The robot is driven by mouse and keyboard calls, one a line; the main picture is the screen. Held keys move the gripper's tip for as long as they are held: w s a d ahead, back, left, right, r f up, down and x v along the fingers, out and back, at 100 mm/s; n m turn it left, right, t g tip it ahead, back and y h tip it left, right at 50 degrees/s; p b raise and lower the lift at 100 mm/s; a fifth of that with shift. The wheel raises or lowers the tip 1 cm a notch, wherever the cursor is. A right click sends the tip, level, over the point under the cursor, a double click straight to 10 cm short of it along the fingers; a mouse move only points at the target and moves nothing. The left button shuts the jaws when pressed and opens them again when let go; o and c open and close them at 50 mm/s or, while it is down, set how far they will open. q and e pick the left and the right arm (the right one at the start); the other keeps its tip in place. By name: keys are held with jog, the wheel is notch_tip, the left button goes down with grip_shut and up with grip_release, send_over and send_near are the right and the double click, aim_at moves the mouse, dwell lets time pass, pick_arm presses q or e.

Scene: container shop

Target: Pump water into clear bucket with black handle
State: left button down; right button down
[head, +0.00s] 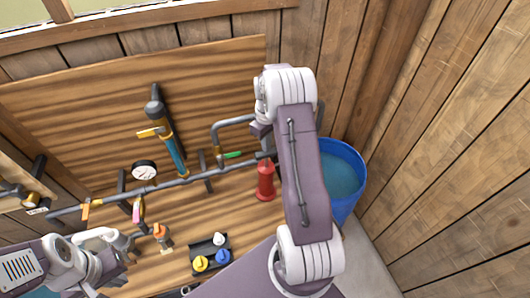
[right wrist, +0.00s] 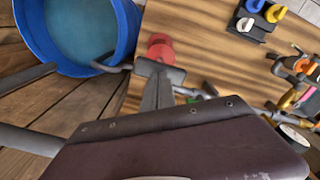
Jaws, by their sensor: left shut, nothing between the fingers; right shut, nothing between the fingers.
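The blue hand pump (head: 173,150) with a black top and yellow lever (head: 150,132) stands against the wooden back panel. A dark pipe (head: 185,182) runs past it toward a red fitting (head: 265,182). A blue bucket (head: 350,175) holding water stands at the right, partly behind my right arm; it also shows in the right wrist view (right wrist: 128,20). No clear bucket with a black handle is visible. My right gripper (right wrist: 158,92) is shut and empty near the pipe and red fitting; my arm hides it in the head view. My left gripper (head: 121,243) is shut and empty near an orange valve.
A round gauge (head: 144,170) and coloured valve handles sit along the pipe. A dark tray (head: 195,268) with yellow, blue and white knobs lies on the wooden panel. Plank walls close in at the right. A small shelf (head: 14,203) juts from the left.

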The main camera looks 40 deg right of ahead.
aim_at(266, 155)
jog(key=shift+f+b, duration=1.85)
jog(key=shift+f, duration=1.15)
notch_tip(266, 155, up, 6)
jog(key=p, duration=0.5)
jog(key=shift+f+b, duration=0.6)
jog(key=shift+f, duration=0.2)
jog(key=shift+f+b, duration=1.4)
jog(key=shift+f, duration=0.9)
notch_tip(266, 155, up, 6)
jog(key=p, duration=0.5)
jog(key=shift+r, duration=0.15)
